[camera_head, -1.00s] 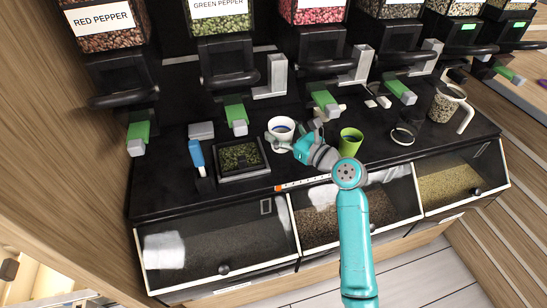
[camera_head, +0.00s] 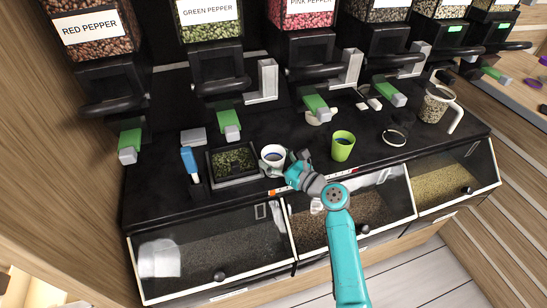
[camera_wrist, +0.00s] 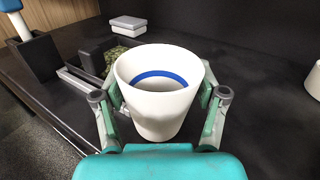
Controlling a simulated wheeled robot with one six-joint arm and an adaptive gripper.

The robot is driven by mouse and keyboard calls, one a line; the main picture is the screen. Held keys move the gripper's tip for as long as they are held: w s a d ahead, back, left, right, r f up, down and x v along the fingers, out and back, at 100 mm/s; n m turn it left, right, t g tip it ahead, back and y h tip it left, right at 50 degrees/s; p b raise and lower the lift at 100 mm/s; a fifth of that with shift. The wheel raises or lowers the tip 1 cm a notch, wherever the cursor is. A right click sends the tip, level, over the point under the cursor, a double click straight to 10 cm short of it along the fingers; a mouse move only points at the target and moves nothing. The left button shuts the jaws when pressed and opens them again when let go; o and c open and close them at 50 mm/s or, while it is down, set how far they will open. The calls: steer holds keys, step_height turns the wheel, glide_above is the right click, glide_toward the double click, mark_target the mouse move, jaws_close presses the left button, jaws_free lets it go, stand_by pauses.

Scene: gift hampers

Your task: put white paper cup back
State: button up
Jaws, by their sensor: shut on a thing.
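The white paper cup (camera_head: 270,153) is upright, with a blue ring inside it, just right of the tray of green bits on the black counter. In the wrist view the cup (camera_wrist: 158,108) stands between the two fingers, which press on its sides. My gripper (camera_head: 284,160) is shut on the cup, coming from its right side in the head view; it also shows in the wrist view (camera_wrist: 160,100). I cannot tell whether the cup's base touches the counter.
A green cup (camera_head: 342,146) stands to the right. The black tray of green bits (camera_head: 258,177) and a blue-handled tool in a holder (camera_head: 189,163) are to the left. Dispensers with green levers (camera_head: 228,122) hang behind. A jar (camera_head: 435,106) stands far right.

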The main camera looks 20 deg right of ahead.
steer(key=shift+f, duration=0.1)
steer(key=o, duration=1.3)
steer(key=shift+c, duration=0.2)
steer(key=shift+s+d, duration=0.1)
steer(key=shift+s, duration=0.05)
steer(key=v, duration=1.1)
steer(key=shift+s+d, duration=0.15)
steer(key=shift+s, duration=0.15)
